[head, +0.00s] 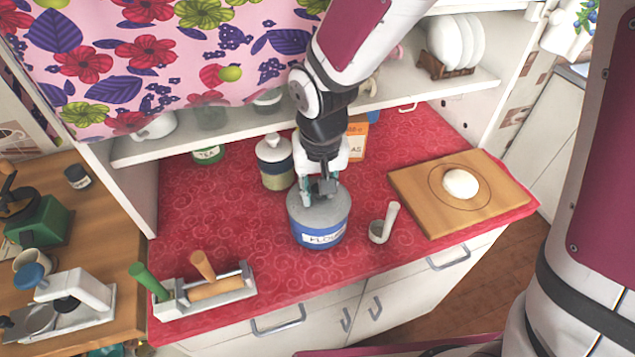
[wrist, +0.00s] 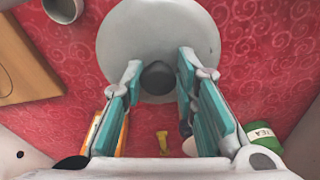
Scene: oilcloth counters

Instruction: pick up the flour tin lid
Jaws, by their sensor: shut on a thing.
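The flour tin (head: 318,235) is a round blue-and-white tin labelled FLOUR, standing upright near the middle of the red counter. Its grey round lid (head: 335,208) sits on top, with no clear gap to the tin. My gripper (head: 318,190) points down over the lid, shut on its knob. In the wrist view, the lid (wrist: 158,30) fills the top middle, and its dark knob (wrist: 158,78) is between my teal-padded fingers (wrist: 160,70). The lid hides the tin's body there.
A lidded jar (head: 274,165) stands close behind left, an orange box (head: 356,140) behind right. A small scoop-like cup (head: 380,230) and a wooden board (head: 430,200) with a white ball (head: 460,183) lie right. A tool holder (head: 205,290) is front left. The shelf (head: 400,98) overhangs the back.

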